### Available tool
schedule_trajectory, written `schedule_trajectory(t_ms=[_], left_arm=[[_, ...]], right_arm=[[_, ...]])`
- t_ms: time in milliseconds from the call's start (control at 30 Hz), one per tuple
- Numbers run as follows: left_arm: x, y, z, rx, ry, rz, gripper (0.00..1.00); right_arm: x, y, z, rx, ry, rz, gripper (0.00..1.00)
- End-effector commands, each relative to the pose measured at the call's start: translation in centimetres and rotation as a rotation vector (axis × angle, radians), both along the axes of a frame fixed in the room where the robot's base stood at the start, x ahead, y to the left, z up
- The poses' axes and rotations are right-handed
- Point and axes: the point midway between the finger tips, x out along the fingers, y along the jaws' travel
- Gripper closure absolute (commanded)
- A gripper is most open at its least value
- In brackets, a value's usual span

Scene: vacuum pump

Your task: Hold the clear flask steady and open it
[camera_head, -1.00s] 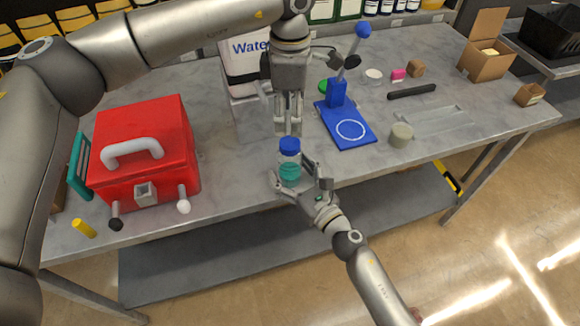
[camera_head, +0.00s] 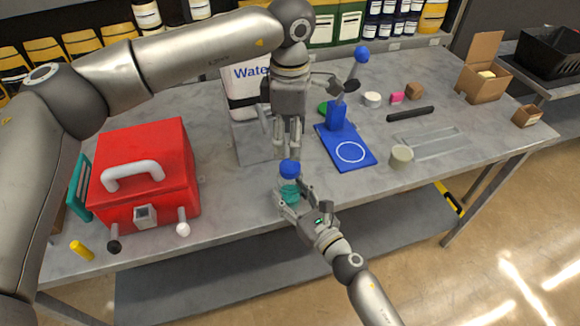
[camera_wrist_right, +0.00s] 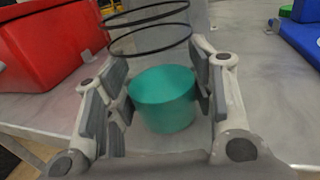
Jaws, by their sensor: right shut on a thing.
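The clear flask (camera_head: 290,190) has a blue cap (camera_head: 290,168) and teal liquid inside. It stands upright near the bench's front edge. My right gripper (camera_head: 292,200) is shut on its lower body from the front. In the right wrist view, the teal liquid (camera_wrist_right: 163,98) sits between the two fingers, with thin dark rings of the clear wall above it; the cap does not show there. My left gripper (camera_head: 288,156) points straight down just above the cap, seemingly apart from it. Its fingers look close together, but their opening is unclear.
A red box (camera_head: 140,170) with a white handle stands at the left. A blue stand (camera_head: 345,150) and a grey-beige cylinder (camera_head: 401,156) are to the right. A water container (camera_head: 245,85) stands behind my left gripper. The bench front right of the flask is mostly clear.

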Motion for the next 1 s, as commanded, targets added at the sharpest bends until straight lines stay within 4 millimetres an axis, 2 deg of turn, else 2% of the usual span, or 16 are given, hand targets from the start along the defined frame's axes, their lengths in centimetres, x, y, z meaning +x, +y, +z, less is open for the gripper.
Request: schedule_trajectory(t_ms=[167,1000], left_arm=[[-0.01,-0.02,0.0,0.0,0.001,-0.199,0.42],[0.02,0.01,-0.03,0.0,0.001,-1.531,0.42]], right_arm=[[-0.02,-0.02,-0.08,-0.001,0.001,0.0,1.0],[-0.03,-0.03,-0.13,-0.001,0.002,0.0,1.0]])
